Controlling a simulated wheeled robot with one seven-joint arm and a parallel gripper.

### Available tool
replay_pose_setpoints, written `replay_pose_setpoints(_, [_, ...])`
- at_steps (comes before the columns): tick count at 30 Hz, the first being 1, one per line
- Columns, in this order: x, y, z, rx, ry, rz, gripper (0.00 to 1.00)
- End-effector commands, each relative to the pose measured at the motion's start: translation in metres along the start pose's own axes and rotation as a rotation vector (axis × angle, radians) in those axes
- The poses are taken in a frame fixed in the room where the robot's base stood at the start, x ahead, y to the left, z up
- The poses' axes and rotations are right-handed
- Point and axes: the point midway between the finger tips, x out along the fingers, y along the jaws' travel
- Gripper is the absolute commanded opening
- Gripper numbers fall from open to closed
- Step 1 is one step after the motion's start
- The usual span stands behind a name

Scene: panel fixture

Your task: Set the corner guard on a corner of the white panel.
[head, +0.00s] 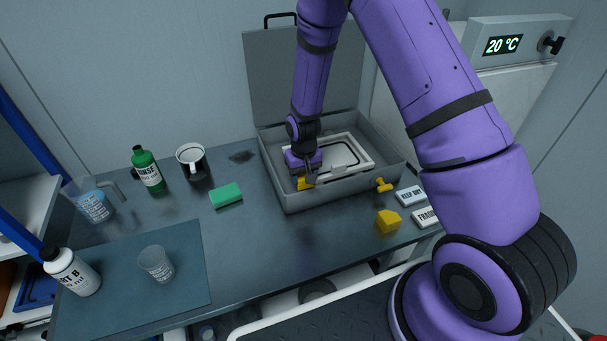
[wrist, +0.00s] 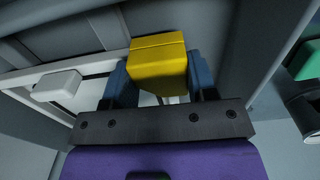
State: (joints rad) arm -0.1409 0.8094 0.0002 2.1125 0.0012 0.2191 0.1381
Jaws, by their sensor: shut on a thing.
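My gripper (head: 307,180) is shut on a yellow corner guard (head: 301,185) inside the open grey case, at the near-left end of the white panel (head: 366,158). In the wrist view the yellow guard (wrist: 160,52) sits between the two blue fingers of my gripper (wrist: 160,78). A white edge of the panel (wrist: 100,68) runs up to the guard from the left. The guard hides the panel's corner, so I cannot tell whether it is seated. Another yellow piece (head: 388,221) lies on the bench.
The grey case's front wall (head: 345,190) and raised lid (head: 270,80) surround the panel. A small yellow part (head: 384,185) is by the front wall. Labelled blocks (head: 411,196) lie right.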

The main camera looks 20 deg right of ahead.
Motion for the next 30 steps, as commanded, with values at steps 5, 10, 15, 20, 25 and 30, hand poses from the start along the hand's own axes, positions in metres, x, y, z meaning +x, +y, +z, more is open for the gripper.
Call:
replay_pose_setpoints(5, [0.000, 0.000, 0.000, 0.000, 0.000, 0.000, 0.82])
replay_pose_setpoints(10, [0.000, 0.000, 0.000, 0.000, 0.000, 0.000, 0.82])
replay_pose_setpoints(15, [-0.004, 0.000, 0.000, 0.000, 0.001, 0.000, 0.82])
replay_pose_setpoints(20, [-0.022, 0.000, -0.001, 0.000, 0.003, 0.000, 0.82])
replay_pose_setpoints(25, [-0.053, 0.000, -0.001, 0.000, 0.004, -0.001, 0.82])
replay_pose_setpoints(30, [-0.082, 0.000, -0.001, 0.000, 0.003, -0.001, 0.82])
